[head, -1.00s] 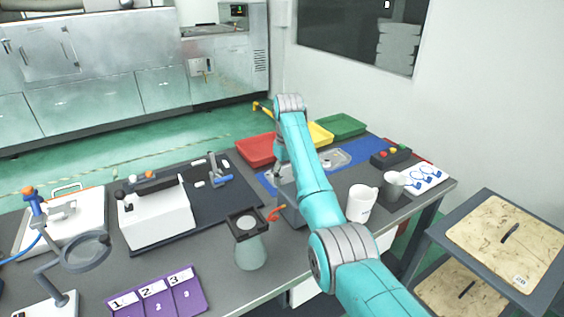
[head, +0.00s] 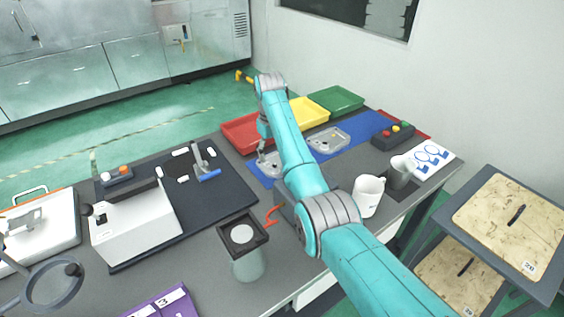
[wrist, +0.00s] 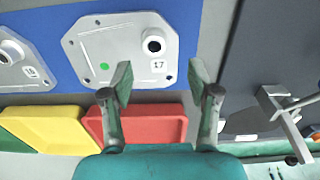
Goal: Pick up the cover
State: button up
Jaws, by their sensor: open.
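Two grey metal covers lie on a blue mat. The nearer cover (wrist: 125,50), marked 17 with a green dot and a round raised boss, is in front of my gripper (wrist: 160,82) in the wrist view. In the head view this cover (head: 270,164) is partly hidden by my arm. The second cover (wrist: 22,60) is to its left in the wrist view, cut off by the frame; it shows whole in the head view (head: 328,140). My gripper is open and empty, its fingers spread over the cover's edge; I cannot tell the height gap.
Red (head: 240,132), yellow (head: 309,112) and green (head: 336,99) trays stand behind the mat. A clamp with a blue handle (head: 208,174) stands on a dark mat to the left.

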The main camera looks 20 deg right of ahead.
aim_at(274, 164)
jog(key=shift+d+f, duration=0.2)
jog(key=shift+f, duration=1.25)
jog(key=shift+d+f, duration=0.15)
jog(key=shift+f, duration=1.3)
jog(key=shift+r, duration=0.1)
grip_shut()
